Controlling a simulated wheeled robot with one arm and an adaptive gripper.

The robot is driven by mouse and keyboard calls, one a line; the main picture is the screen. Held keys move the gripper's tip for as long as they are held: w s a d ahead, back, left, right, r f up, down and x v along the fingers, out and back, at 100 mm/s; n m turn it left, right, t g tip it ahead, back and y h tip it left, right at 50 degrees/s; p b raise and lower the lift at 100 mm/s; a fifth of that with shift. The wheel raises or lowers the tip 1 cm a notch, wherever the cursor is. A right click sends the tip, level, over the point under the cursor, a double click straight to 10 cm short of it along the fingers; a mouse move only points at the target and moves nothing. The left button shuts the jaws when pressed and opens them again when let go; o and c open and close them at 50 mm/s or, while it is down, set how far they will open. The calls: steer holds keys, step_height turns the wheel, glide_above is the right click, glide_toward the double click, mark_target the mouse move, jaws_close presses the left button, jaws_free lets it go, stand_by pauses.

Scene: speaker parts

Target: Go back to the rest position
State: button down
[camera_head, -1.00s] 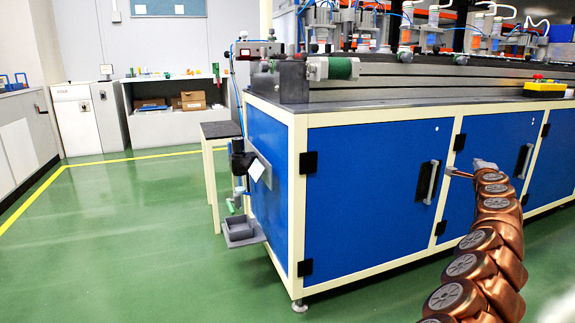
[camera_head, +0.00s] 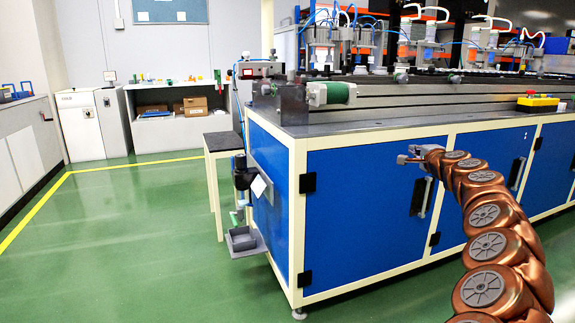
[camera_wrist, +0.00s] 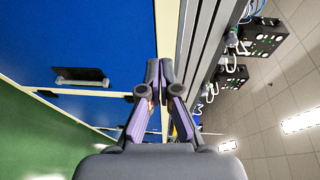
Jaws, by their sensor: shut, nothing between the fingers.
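My gripper (camera_head: 402,159) is at the end of my copper-coloured arm, in front of the blue cabinet doors of the workbench (camera_head: 360,215). In the wrist view my gripper (camera_wrist: 159,62) shows its two dark fingers meeting at the tips, with nothing between them. It is apart from the bench, a little below the height of its top in the head view. The arm rises from the lower right and bends left at its upper end.
The bench top carries a conveyor rail, a green roller (camera_head: 338,93) and a yellow box with a red button (camera_head: 538,103). A small grey tray (camera_head: 243,241) hangs at the bench's left end. Green floor (camera_head: 120,240) is free at left. White cabinets stand behind.

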steer(key=s+a+r+n+g+y+p, duration=0.25)
steer(key=a+r+n+y+p, duration=0.3)
steer(key=a+r, duration=0.65)
steer(key=s+a+r+n+g+y+p, duration=0.1)
steer(key=s+a+r+n+g+p, duration=0.25)
steer(key=s+a+p, duration=0.55)
steer(key=s+a+r+n+g+y+p, duration=0.25)
steer(key=s+a+r+n+p, duration=0.25)
steer(key=s+a, duration=0.8)
steer(key=s+f+n+g+h+p, duration=0.1)
steer(key=s+n+g+h+p, duration=0.3)
steer(key=s+p, duration=1)
steer(key=s+d+g+h+p, duration=0.3)
steer(key=s+d, duration=0.3)
steer(key=s, duration=0.7)
steer(key=s+d+f+m+g+h+p, duration=0.1)
steer(key=s+d, duration=0.6)
steer(key=s, duration=0.7)
steer(key=g+h+p, duration=0.1)
steer(key=g+p, duration=0.1)
steer(key=shift+d+f+h+p, duration=0.15)
steer(key=shift+f+h+p, duration=0.1)
steer(key=shift+h+p, duration=0.15)
